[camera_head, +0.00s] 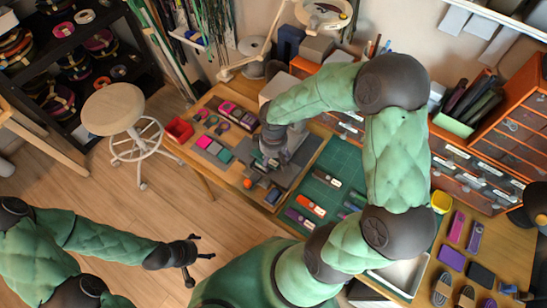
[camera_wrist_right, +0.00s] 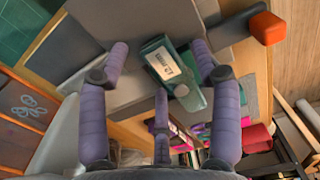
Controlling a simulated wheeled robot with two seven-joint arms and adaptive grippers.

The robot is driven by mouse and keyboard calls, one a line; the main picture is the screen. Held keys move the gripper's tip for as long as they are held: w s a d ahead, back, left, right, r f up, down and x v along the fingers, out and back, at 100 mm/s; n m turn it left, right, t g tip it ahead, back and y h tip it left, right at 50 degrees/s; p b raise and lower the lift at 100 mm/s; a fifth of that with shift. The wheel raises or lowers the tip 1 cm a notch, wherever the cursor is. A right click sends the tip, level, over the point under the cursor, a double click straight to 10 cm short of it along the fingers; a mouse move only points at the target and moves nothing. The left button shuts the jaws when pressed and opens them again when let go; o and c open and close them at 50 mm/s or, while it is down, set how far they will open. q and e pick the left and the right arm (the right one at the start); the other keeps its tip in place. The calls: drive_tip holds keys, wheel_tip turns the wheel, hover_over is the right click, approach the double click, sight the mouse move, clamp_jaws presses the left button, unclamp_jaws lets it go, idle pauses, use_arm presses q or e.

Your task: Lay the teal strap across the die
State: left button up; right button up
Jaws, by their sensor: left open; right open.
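The teal strap (camera_wrist_right: 165,62), with a white label, lies slanted over a grey surface in the right wrist view. A small grey round part shows near its lower end. I cannot clearly make out the die; it may be hidden under the strap. My right gripper (camera_wrist_right: 160,66) is open, with its purple fingers spread around the strap and a gap visible on both sides. In the head view my right gripper (camera_head: 271,148) is over the grey press (camera_head: 258,172) and hides the strap. My left gripper (camera_head: 187,262) is open and empty over the floor, away from the table.
An orange knob (camera_wrist_right: 267,27) sits on the press handle beside the gripper. The green mat (camera_head: 322,158) holds several labelled pieces, including an orange one (camera_head: 310,205). A red bin (camera_head: 179,130) stands at the table's left corner. A stool (camera_head: 113,108) stands left of the table.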

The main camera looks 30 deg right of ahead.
drive_tip(key=shift+r, duration=0.15)
wheel_tip(320, 180, up, 12)
idle(0.5)
